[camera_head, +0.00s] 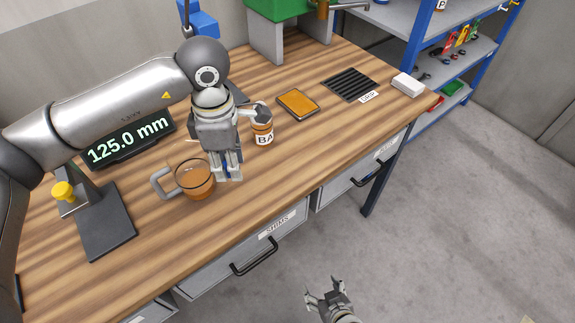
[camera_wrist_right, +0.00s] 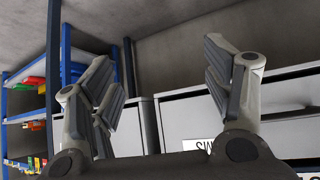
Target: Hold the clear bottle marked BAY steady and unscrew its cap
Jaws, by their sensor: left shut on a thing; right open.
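The bottle marked BAY (camera_head: 263,136) stands upright on the bench in the head view, with amber contents and the letters BA readable. My left gripper (camera_head: 245,142) reaches down from the left arm beside it and is shut on it; a grey finger part lies across the bottle's upper part. This hides the cap, and the exact contact cannot be made out. My right gripper (camera_head: 328,292) is open and empty, out over the floor in front of the bench. Its two spread fingers also show in the right wrist view (camera_wrist_right: 165,95).
A glass mug (camera_head: 196,192) with amber liquid stands just left of my left gripper. An orange-topped tray (camera_head: 298,103), a black grate (camera_head: 350,84) and a white block (camera_head: 408,84) lie to the right. A display reading 125.0 mm (camera_head: 128,139) stands at left. Drawers (camera_head: 250,250) line the front.

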